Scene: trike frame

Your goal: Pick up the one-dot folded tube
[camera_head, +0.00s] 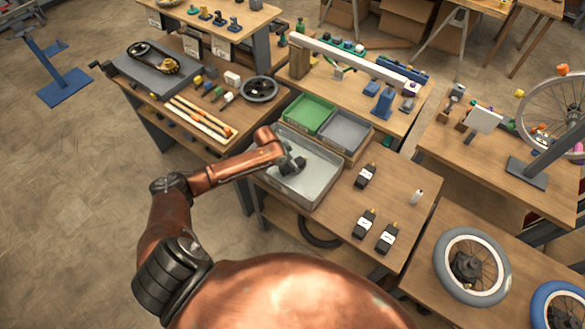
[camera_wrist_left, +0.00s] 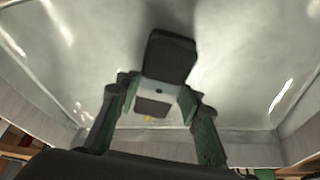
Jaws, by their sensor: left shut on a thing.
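My left gripper (camera_head: 292,161) is inside the grey metal tray (camera_head: 313,201) on the middle table. In the left wrist view, its green-edged fingers (camera_wrist_left: 157,112) are shut on a folded tube (camera_wrist_left: 170,56), a black bundle with a pale band. One dark dot shows on the band. The tray floor fills the view behind the tube; I cannot tell whether the tube touches it. Three similar black bundles with white labels lie on the table to the right: an upper one (camera_head: 366,175), a lower-left one (camera_head: 364,223) and a lower-right one (camera_head: 387,238). Their dots are too small to read. My right gripper is not in view.
A green bin (camera_head: 309,108) and a grey bin (camera_head: 345,130) stand behind the tray. Wheels (camera_head: 470,264) lie on the near-right table. Bare tabletop lies around the black bundles.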

